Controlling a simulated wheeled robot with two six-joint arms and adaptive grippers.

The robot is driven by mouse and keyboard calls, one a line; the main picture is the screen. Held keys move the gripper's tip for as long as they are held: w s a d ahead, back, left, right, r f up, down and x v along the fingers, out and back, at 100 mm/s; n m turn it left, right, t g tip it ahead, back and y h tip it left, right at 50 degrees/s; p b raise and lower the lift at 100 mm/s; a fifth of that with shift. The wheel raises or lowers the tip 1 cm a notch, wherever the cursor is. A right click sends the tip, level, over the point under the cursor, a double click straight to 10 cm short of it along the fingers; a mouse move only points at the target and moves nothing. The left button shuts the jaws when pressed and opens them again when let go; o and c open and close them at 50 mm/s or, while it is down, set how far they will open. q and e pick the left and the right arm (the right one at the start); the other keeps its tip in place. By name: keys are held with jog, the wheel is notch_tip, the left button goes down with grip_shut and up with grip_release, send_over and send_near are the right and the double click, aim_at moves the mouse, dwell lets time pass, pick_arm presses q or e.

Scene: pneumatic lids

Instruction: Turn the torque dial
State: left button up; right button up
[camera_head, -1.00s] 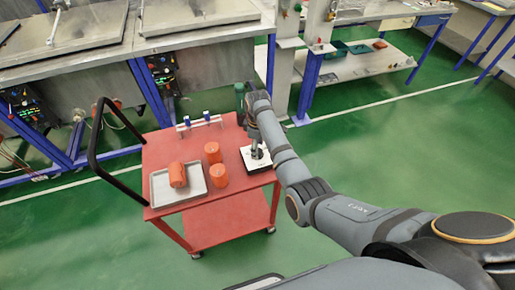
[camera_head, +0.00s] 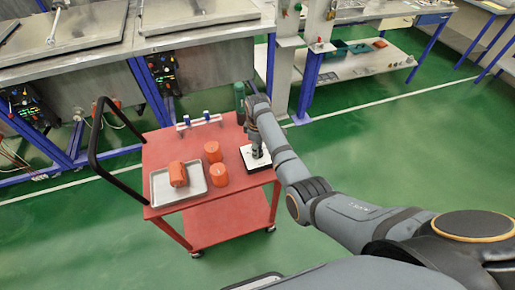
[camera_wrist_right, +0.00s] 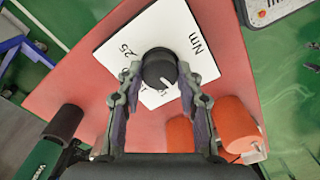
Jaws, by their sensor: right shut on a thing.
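The torque dial (camera_wrist_right: 160,68) is a black round knob with a white pointer line, in the middle of a white plate (camera_wrist_right: 117,36) marked "25" and "Nm". In the head view the plate (camera_head: 262,164) lies at the right end of the red cart, with the dial largely hidden by my gripper. My right gripper (camera_wrist_right: 158,75) is shut on the dial, one finger on each side of it. In the head view the right gripper (camera_head: 257,153) points down over the plate. My left gripper is not in view.
The red cart (camera_head: 233,202) also carries a grey tray (camera_head: 161,202) with an orange cylinder (camera_head: 178,174) in it, two more orange cylinders (camera_head: 213,152) beside it, a small rack (camera_head: 200,121) and a dark green bottle (camera_head: 239,98). A black handle (camera_head: 94,150) rises at its left.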

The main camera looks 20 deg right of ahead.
jog(key=shift+r+m+p, duration=0.2)
jog(key=shift+m+p, duration=0.3)
jog(key=shift+p, duration=0.15)
jog(key=shift+m+p, duration=0.95)
jog(key=shift+m, duration=0.25)
jog(key=shift+f+m+p, duration=0.15)
jog(key=shift+m+p, duration=0.85)
jog(key=shift+m, duration=1.1)
jog(key=o, duration=1.2)
jog(key=shift+c, duration=0.2)
